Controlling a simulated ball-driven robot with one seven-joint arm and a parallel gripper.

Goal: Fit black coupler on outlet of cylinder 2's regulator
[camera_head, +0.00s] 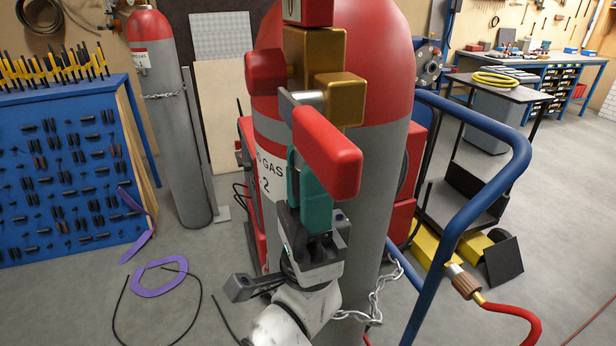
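Cylinder 2 (372,190) is a grey tank with a red top and a "GAS 2" label, standing upright in the middle. Its regulator (318,58) is brass with red blocks. A long red block (327,152) on a grey stem juts toward me from it. My gripper (307,165), with teal fingers, points up at this block. The fingertips are at or just behind it and partly hidden, so contact and finger gap are unclear. I cannot make out a black coupler or the regulator's outlet.
A blue trolley rail (487,190) curves close on the right. A chain (378,300) crosses low on cylinder 2. Another cylinder (170,130) and a blue tool panel (65,175) stand left. A black hose (197,306) lies on the floor.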

